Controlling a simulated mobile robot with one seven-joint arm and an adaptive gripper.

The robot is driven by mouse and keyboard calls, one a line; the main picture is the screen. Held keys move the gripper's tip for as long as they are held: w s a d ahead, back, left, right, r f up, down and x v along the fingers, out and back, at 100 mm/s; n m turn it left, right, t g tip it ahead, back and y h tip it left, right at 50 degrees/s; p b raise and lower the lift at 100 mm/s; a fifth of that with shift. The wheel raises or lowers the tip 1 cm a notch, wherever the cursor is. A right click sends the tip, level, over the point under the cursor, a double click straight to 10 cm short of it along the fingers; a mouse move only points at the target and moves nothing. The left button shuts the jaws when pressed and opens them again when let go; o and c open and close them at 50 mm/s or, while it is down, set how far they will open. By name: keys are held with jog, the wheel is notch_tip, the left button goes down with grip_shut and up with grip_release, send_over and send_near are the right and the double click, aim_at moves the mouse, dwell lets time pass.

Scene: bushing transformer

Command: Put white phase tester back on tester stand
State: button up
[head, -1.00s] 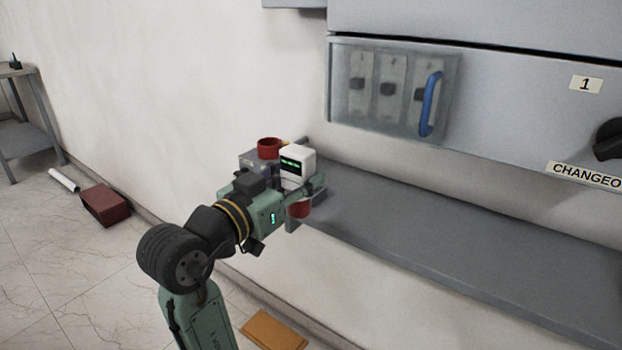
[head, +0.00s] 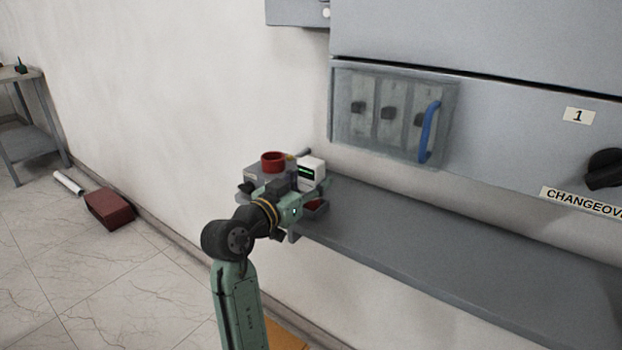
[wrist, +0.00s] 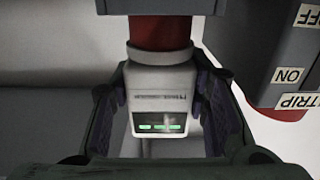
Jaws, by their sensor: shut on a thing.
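The white phase tester (head: 312,171), a boxy white head with a green-lit display, is upright at the shelf's left end. My gripper (head: 308,187) is shut on it; the wrist view shows the fingers at both sides of its white body (wrist: 163,88). A red cylinder (wrist: 160,33) lines up with the tester's collar, with a dark grey block beyond it. A red part (head: 315,207) also shows below the gripper in the head view. I cannot tell whether it belongs to the tester or the stand, or whether the tester is seated.
A grey box with a red ring (head: 273,162) on top stands beside the tester; its labelled side (wrist: 285,55) is close in the wrist view. The grey shelf (head: 440,250) is clear to the right. A cabinet with a clear cover (head: 390,115) and blue handle hangs above.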

jog(key=shift+f, duration=0.1)
jog(key=o, duration=1)
jog(key=shift+r, duration=0.2)
jog(key=b+v, duration=0.2)
jog(key=v, duration=1)
jog(key=shift+b, duration=0.4)
